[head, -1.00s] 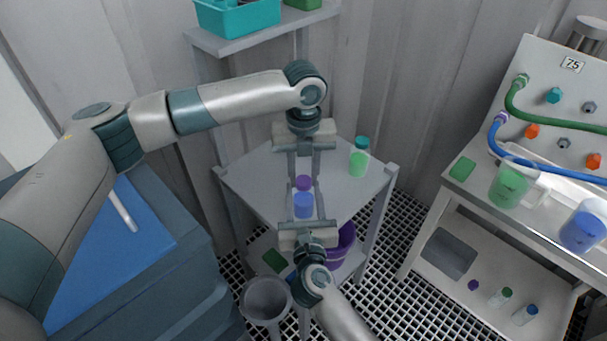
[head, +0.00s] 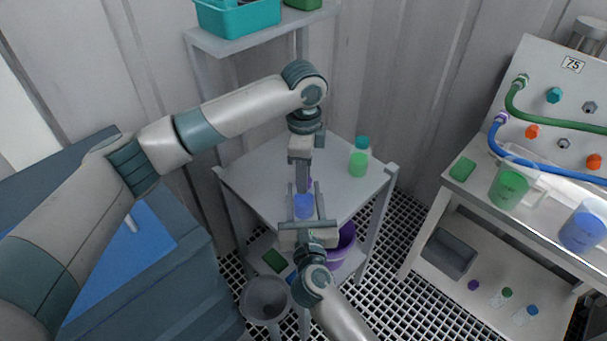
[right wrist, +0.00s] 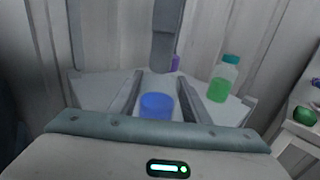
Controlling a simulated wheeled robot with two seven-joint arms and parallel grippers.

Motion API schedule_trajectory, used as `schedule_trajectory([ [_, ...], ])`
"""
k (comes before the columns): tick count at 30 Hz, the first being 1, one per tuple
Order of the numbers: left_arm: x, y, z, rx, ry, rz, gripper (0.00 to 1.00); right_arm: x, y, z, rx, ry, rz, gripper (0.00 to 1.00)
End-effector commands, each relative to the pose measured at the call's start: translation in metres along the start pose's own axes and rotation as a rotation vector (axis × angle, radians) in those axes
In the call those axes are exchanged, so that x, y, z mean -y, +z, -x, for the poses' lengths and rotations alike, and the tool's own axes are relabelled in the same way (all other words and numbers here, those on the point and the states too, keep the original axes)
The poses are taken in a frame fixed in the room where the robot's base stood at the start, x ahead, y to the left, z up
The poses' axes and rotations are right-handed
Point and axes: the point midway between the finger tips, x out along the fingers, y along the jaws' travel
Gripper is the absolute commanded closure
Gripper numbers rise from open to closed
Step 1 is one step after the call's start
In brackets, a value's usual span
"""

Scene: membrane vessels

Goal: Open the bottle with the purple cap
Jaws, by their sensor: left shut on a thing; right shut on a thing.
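The bottle with blue contents (head: 304,206) is upright at the small grey table's front corner; it also shows in the right wrist view (right wrist: 156,107). My right gripper (head: 304,194) is shut on its body, one finger on each side. The purple cap (head: 310,184) is at the top, mostly hidden by my left gripper (head: 303,182), which comes down from above and is shut on it. In the right wrist view a bit of the cap (right wrist: 176,63) shows beside the left finger. Whether the cap is still seated on the neck cannot be told.
A bottle with green contents (head: 358,164) and a teal cap stands on the small table (head: 255,168), right of the grippers. A purple bucket (head: 342,248) and a grey funnel (head: 266,299) are lower down. A bench with hoses and beakers (head: 510,187) is at right.

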Motion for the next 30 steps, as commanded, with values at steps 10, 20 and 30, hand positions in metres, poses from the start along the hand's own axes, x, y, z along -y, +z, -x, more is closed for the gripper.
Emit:
schedule_trajectory([
  [10,0.0,0.0,0.0,-0.001,-0.001,0.008,0.56,-0.001,0.0,0.0,0.0,0.001,0.0,1.0],
  [20,0.0,0.0,0.001,-0.001,-0.001,0.007,0.52,0.0,0.0,0.0,-0.001,0.001,0.0,1.0],
  [30,0.001,-0.001,0.03,-0.002,-0.003,0.005,0.52,0.0,0.0,0.0,-0.001,0.001,0.0,1.0],
])
